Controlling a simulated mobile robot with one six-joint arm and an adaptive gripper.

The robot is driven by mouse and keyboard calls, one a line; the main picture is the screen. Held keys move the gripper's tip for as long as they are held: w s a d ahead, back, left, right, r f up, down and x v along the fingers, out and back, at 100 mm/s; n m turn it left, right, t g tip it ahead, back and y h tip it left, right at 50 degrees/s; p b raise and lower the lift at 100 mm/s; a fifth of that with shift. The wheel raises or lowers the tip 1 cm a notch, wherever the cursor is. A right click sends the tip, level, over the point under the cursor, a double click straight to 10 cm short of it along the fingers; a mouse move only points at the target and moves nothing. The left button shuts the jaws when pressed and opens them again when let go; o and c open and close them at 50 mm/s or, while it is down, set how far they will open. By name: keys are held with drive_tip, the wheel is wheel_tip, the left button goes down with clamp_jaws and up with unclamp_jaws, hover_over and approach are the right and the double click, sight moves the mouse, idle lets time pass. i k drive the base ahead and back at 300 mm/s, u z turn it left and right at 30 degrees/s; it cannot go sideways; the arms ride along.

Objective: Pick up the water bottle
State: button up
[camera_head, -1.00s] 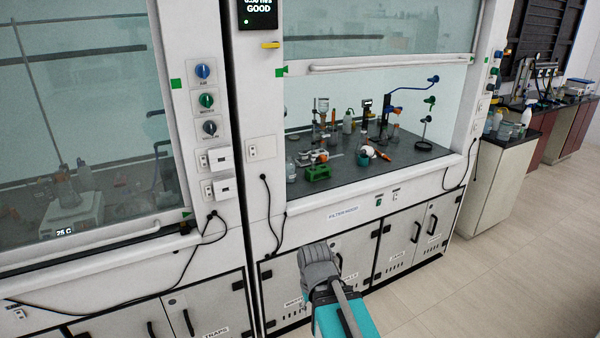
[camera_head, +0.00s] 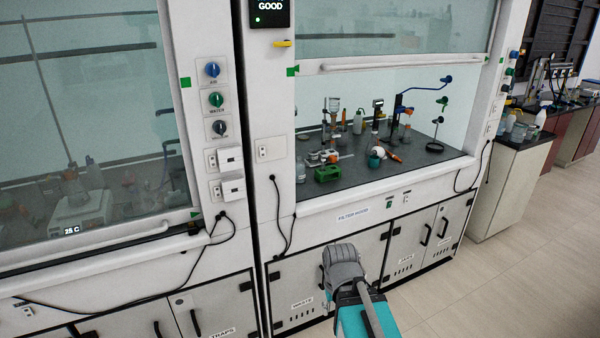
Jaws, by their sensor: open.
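A small whitish squeeze bottle (camera_head: 357,123) stands upright toward the back of the right fumehood's worktop (camera_head: 345,178), under the raised sash. It may be the water bottle, but its label is too small to read. Another white bottle (camera_head: 541,117) stands on the side bench at the right. My arm shows at the bottom centre, in front of the hood's cupboards, well short of the bottles. I cannot make out any gripper fingers on it.
A green block (camera_head: 327,173), a teal bowl (camera_head: 374,162) and stands with glassware crowd the worktop around the bottle. The raised sash's handle (camera_head: 400,62) crosses above the opening. The left fumehood is closed. Floor (camera_head: 500,285) at the right is clear.

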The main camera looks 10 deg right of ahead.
sight(300, 165)
drive_tip(key=z, duration=0.05)
drive_tip(key=i, duration=0.95)
drive_tip(key=u, duration=0.05)
